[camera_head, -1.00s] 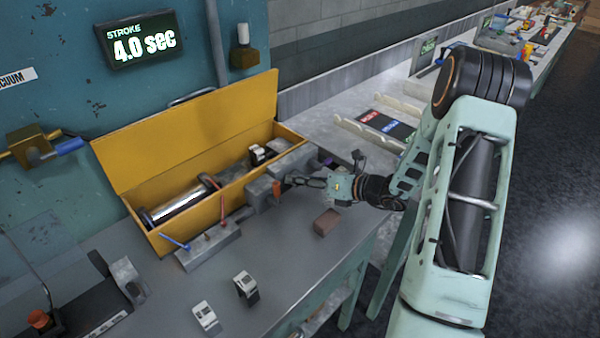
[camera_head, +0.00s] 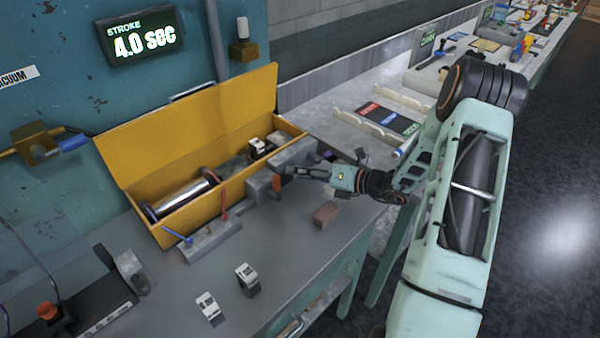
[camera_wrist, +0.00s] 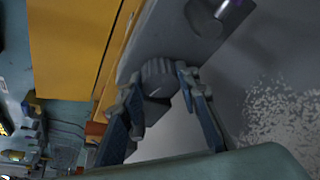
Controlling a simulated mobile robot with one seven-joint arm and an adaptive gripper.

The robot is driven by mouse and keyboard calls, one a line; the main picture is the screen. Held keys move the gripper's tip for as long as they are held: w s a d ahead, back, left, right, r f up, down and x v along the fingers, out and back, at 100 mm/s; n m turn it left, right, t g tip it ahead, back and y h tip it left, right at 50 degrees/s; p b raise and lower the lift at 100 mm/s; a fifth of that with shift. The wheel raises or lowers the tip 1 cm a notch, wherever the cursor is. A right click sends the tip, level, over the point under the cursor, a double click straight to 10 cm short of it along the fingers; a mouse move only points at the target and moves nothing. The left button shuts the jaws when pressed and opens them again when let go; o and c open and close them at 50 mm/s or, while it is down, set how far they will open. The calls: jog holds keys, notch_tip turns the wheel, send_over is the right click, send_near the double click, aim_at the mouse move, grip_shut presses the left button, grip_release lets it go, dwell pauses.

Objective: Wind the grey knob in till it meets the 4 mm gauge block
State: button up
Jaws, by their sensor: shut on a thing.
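The grey knob (camera_wrist: 158,76) is round and ribbed at the rim, with a light line on its face. It sits at the end of a grey metal body in the wrist view. My gripper (camera_wrist: 161,90) is shut on the knob, one dark finger on each side of its rim. In the head view, my gripper (camera_head: 290,171) is at the grey block (camera_head: 262,188) at the front right of the yellow box; the knob is hidden there. I cannot pick out the 4 mm gauge block or any gap beside it.
A brown block (camera_head: 326,214) lies below my gripper. Two small white-and-black pieces (camera_head: 247,279) (camera_head: 209,309) lie on the bench. The front bench is mostly clear.

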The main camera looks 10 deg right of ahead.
jog(key=o, duration=1.2)
jog(key=shift+c, duration=0.2)
jog(key=shift+d, duration=0.1)
jog(key=v, duration=1.2)
